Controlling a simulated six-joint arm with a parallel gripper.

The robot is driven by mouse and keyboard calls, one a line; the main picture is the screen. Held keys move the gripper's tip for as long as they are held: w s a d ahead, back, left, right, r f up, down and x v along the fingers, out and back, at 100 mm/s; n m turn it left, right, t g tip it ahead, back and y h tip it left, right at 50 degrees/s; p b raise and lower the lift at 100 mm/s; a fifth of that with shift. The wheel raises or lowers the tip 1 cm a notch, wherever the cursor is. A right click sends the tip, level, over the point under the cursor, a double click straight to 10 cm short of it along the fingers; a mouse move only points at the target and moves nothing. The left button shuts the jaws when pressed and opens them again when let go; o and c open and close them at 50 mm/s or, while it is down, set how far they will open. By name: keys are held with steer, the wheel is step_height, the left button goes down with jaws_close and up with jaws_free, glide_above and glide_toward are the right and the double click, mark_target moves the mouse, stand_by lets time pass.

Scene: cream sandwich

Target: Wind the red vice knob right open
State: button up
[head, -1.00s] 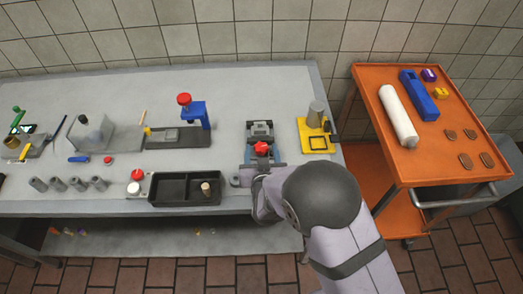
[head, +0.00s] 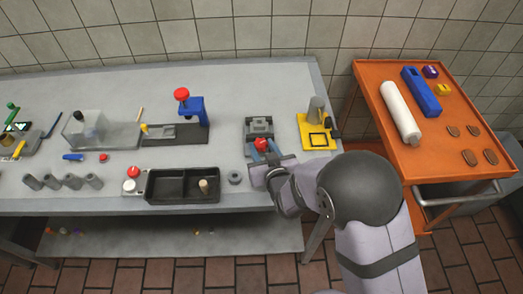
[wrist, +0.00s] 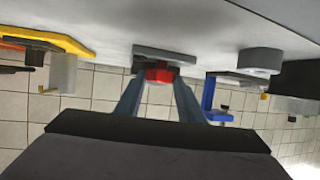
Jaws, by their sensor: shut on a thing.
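The red vice knob (head: 261,145) is on the front of the grey vice (head: 259,127), near the right end of the bench. In the wrist view the knob (wrist: 159,74) sits between the tips of my two blue-grey fingers. My gripper (head: 264,151) is shut on the knob, reaching in from the front right. The rest of the vice (wrist: 165,54) is partly hidden behind the knob and fingers in the wrist view.
A yellow fixture with a grey cylinder (head: 318,136) stands right of the vice. A grey ring (head: 234,178) and a black tray (head: 151,187) lie to the left. A blue press with a red top (head: 193,110) stands further left. An orange cart (head: 425,160) is at the right.

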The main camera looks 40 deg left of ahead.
steer(key=shift+w+d+n+g+y+b, duration=0.15)
steer(key=shift+n+g+y+b, duration=0.1)
steer(key=shift+n+g, duration=0.3)
steer(key=shift+w+n+g+y+b, duration=0.1)
steer(key=shift+n+g+y+b, duration=0.15)
steer(key=shift+n+g, duration=0.25)
steer(key=shift+w+d+n+g+y+b, duration=0.1)
steer(key=shift+w+n+g+y+b, duration=0.15)
steer(key=shift+n+g, duration=0.3)
steer(key=shift+s+a+g, duration=0.1)
steer(key=shift+g, duration=0.2)
steer(key=o, duration=1)
steer(key=shift+y, duration=0.25)
steer(key=shift+o, duration=0.2)
